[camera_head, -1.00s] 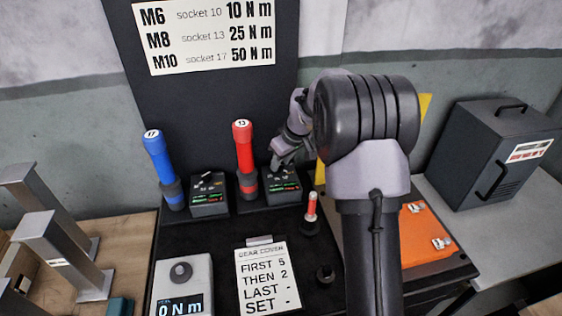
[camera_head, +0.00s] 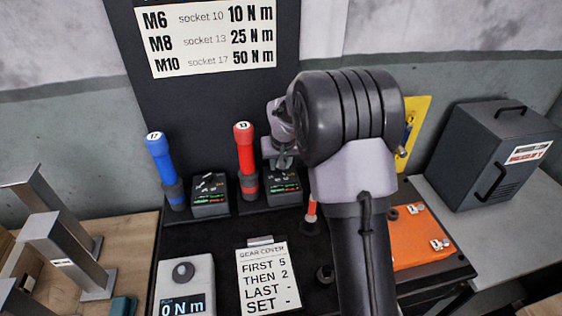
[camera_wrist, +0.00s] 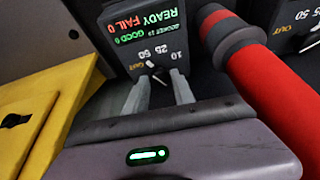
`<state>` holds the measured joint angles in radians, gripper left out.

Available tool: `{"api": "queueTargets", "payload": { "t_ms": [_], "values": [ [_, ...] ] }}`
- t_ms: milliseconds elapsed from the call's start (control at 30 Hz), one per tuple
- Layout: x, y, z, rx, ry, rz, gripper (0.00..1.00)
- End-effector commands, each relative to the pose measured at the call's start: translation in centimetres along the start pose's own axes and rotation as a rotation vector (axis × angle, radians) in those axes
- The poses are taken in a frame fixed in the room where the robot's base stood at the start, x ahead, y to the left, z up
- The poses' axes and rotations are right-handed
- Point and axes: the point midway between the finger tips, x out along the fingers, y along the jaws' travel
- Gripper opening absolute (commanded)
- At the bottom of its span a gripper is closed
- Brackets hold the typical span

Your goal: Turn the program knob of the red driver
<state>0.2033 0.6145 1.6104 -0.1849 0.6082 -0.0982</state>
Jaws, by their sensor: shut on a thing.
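The red driver (camera_head: 246,160), marked 13, stands upright in its holder in the head view. It crosses the right of the wrist view (camera_wrist: 275,85). Its black controller box (camera_head: 283,197) stands just right of it. In the wrist view the box's face (camera_wrist: 120,25) shows READY, FAIL 0 and GOOD 0, with 10, 25, 50 and OUT around the program knob (camera_wrist: 150,65). My gripper (camera_wrist: 158,80) is at this knob, its two grey fingers shut on it. The fingers partly hide the knob, and its exact setting is hard to tell. In the head view my gripper (camera_head: 284,163) is above the box.
A blue driver (camera_head: 164,170) marked 17 and its controller box (camera_head: 210,195) stand to the left. A red-topped post (camera_head: 311,212) stands in front of the red driver's box. A yellow panel (camera_head: 418,125) and an orange case (camera_head: 415,240) are on the right.

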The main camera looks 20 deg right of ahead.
Motion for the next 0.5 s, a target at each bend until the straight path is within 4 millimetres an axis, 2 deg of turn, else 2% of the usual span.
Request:
{"api": "queueTargets", "payload": {
  "t_ms": [500],
  "values": [
    [0.07, -0.26, -0.08, 0.23, 0.002, 0.094, 0.0]
  ]
}}
